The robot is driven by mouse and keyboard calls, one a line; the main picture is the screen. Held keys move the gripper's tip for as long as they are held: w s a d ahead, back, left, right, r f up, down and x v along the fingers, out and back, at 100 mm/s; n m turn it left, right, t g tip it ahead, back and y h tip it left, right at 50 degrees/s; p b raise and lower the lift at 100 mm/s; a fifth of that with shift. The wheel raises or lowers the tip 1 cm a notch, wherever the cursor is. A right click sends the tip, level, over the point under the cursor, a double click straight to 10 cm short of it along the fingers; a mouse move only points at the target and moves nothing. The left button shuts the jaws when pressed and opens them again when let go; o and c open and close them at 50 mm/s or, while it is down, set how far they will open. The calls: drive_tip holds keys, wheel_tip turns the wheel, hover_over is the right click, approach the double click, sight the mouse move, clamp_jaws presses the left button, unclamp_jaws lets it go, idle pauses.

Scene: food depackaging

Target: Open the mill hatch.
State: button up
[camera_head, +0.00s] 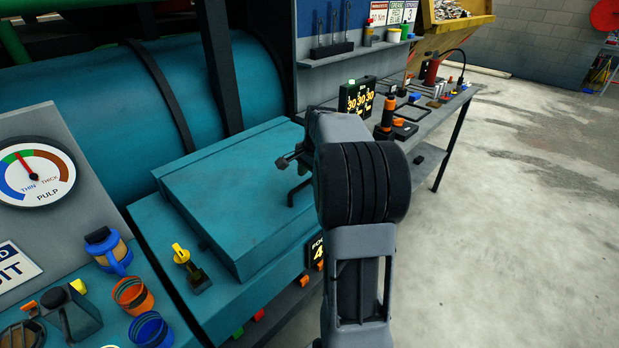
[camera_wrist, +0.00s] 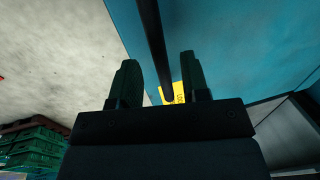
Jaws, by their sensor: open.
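The mill hatch is a teal flat lid (camera_head: 235,195) on the teal mill housing in the head view, and it lies shut. A dark bent handle (camera_head: 299,190) stands at its right edge, partly hidden by my arm. My gripper (camera_head: 288,160) is just above that handle, mostly hidden behind my wrist. In the wrist view my gripper (camera_wrist: 158,60) is open, with a dark bar (camera_wrist: 152,30) running between its two fingers. I cannot tell whether either finger touches the bar. A yellow label (camera_wrist: 170,94) shows behind the fingers.
A yellow-topped lever (camera_head: 181,254) stands on the ledge left of the hatch. An orange cup (camera_head: 132,295) and a blue cup (camera_head: 150,330) are at lower left. A grey workbench (camera_head: 425,140) with tools lies beyond my arm. The concrete floor (camera_head: 520,220) at right is clear.

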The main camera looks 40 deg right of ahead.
drive_tip(key=shift+w+f, duration=0.15)
drive_tip(key=shift+f, duration=0.5)
clamp_jaws()
